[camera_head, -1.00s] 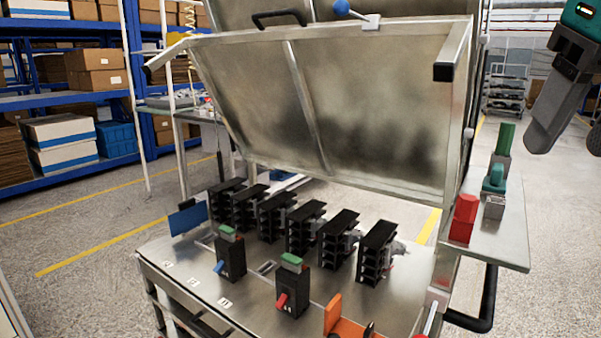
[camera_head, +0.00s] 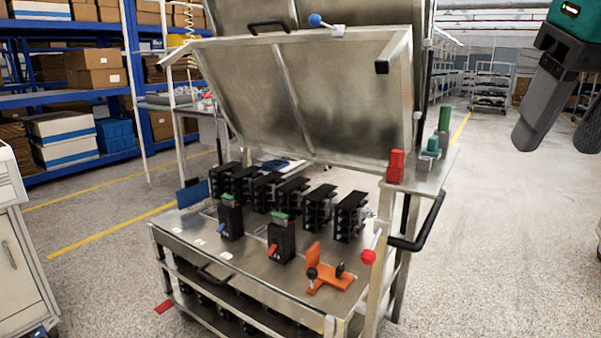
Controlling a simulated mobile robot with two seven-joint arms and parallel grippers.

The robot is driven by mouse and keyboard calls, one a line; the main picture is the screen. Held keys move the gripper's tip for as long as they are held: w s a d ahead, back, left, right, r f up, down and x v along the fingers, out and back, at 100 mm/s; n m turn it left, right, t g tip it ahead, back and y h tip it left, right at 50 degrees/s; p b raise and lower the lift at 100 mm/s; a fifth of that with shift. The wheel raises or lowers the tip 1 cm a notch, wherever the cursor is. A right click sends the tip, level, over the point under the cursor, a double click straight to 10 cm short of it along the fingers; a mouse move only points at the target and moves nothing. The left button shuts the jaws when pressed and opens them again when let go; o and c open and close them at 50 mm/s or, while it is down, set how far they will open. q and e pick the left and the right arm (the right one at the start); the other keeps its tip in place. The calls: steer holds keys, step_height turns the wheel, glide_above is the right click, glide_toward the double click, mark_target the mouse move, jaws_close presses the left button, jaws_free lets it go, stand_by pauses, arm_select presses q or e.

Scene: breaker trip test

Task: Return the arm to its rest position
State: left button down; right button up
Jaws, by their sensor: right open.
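My right gripper (camera_head: 566,138) hangs in the air at the upper right, its dark fingers apart and empty, well to the right of the test bench and touching nothing. My left gripper is not in view. The metal test bench (camera_head: 185,235) stands in the middle with its large clear-panelled lid (camera_head: 345,95) raised. Two black breakers stand at its front: one with a blue lever (camera_head: 230,218) and one with a red lever (camera_head: 281,240). Behind them is a row of several black finned units (camera_head: 320,208). An orange fixture (camera_head: 328,276) sits at the front right corner.
A side shelf (camera_head: 440,165) on the bench holds a red block (camera_head: 395,166), a teal-topped piece (camera_head: 431,147) and a green cylinder (camera_head: 444,118). A black handle (camera_head: 425,228) sticks out to the right. A cabinet (camera_head: 15,260) stands at left. The floor at right is clear.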

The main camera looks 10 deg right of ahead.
steer(key=w+f+m+t+y, duration=0.2)
steer(key=w+f+m+y, duration=0.1)
steer(key=w+f+y, duration=0.3)
steer(key=w+f+m+t+y, duration=0.2)
steer(key=w+f+m+y, duration=0.15)
steer(key=f+y, duration=0.5)
step_height(320, 180, down, 17)
steer(key=w+d+m+t+h, duration=0.2)
steer(key=m+t+h, duration=0.5)
steer(key=m, duration=0.7)
steer(key=s+a+f+m+g+h, duration=0.2)
steer(key=s+a+f+m, duration=0.4)
steer(key=f, duration=0.4)
steer(key=s+a+f+m+g+h, duration=0.25)
steer(key=s+a+f+m, duration=0.3)
steer(key=a+f, duration=0.4)
arm_select(q)
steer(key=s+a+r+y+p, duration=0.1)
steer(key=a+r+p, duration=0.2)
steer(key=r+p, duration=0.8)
steer(key=p, duration=0.4)
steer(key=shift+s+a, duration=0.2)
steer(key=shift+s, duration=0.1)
arm_select(e)
steer(key=s+d+r, duration=0.2)
steer(key=d+r, duration=0.2)
steer(key=r, duration=0.5)
steer(key=shift+d+r+n, duration=0.2)
steer(key=shift+n, duration=0.1)
